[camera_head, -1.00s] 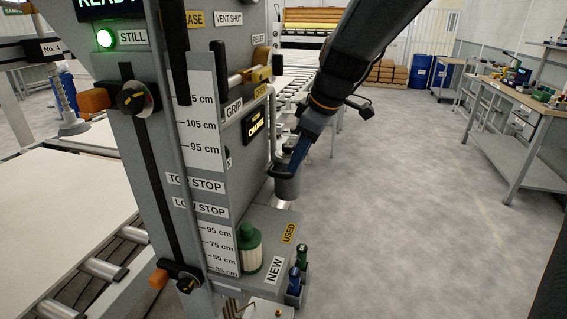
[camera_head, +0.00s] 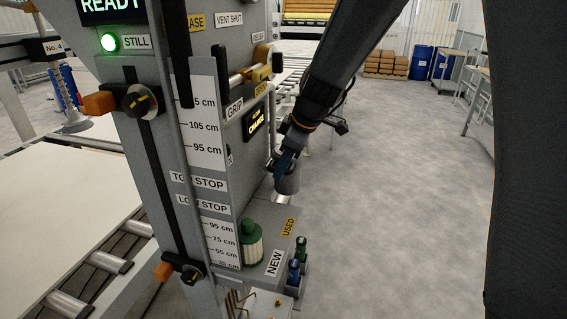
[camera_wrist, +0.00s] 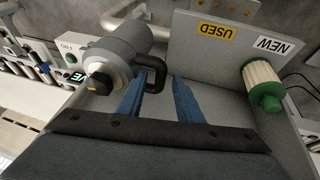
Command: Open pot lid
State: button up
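The pot is a grey cylinder (camera_wrist: 125,45) with a paler ring and a yellow-and-black knob at its near end. A black loop handle (camera_wrist: 161,72) sticks out from the pot's side. My gripper (camera_wrist: 158,80) has its two blue fingers apart, with the handle's loop at or between their tips. I cannot tell whether they touch it. In the head view my gripper (camera_head: 284,164) is right at the pot, its tips partly hidden.
A shelf (camera_head: 270,235) labelled USED and NEW holds a green-capped white cartridge (camera_head: 251,243), also in the wrist view (camera_wrist: 263,85). The panel (camera_head: 160,150) stands at left. Open floor lies right.

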grip_shut()
